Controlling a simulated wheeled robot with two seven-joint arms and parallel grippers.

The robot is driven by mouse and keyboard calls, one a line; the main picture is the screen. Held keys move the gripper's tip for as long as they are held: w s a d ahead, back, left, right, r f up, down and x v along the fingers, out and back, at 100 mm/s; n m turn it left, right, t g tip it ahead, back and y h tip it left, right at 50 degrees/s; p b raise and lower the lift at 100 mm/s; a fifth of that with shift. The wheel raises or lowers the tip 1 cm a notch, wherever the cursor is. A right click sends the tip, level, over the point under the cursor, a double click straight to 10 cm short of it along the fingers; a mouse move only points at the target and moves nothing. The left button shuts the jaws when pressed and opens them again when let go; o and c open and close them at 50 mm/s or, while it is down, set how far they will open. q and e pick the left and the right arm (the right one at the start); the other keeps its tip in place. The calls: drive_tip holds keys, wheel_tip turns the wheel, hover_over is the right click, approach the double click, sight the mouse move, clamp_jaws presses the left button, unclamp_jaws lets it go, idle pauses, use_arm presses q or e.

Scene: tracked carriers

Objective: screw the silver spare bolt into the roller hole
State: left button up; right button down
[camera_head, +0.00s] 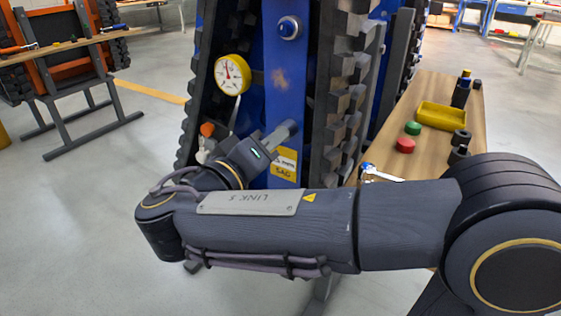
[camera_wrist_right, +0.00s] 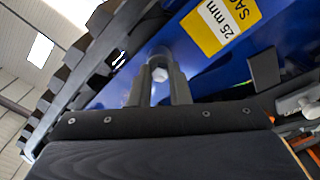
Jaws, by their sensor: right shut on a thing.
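My right gripper (camera_head: 277,141) reaches across from the right to the lower roller on the blue track frame (camera_head: 287,80). In the right wrist view its two fingers (camera_wrist_right: 160,90) are shut on the silver bolt (camera_wrist_right: 160,73), whose pale hex head shows between the fingertips. The bolt points at the grey round roller boss (camera_wrist_right: 158,52) and appears to be at its hole. The thread is hidden, so I cannot tell how deep it sits. In the head view the bolt is hidden by the gripper. My left gripper is not in view.
Black track pads (camera_head: 345,95) run close on the right of the frame. An upper roller (camera_head: 289,27) and a yellow sag label (camera_head: 284,165) are on the frame. A bench (camera_head: 437,100) at right holds a yellow tray (camera_head: 441,117).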

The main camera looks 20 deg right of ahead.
use_arm(q)
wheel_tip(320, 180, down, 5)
drive_tip(key=b, duration=0.3)
use_arm(e)
drive_tip(key=m, duration=0.3)
drive_tip(key=c, duration=1.5)
unclamp_jaws()
drive_tip(key=shift+r, duration=0.1)
use_arm(q)
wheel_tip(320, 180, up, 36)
drive_tip(key=p, duration=3.5)
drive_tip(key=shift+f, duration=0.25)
use_arm(e)
drive_tip(key=n, duration=2.8)
drive_tip(key=shift+n, duration=0.4)
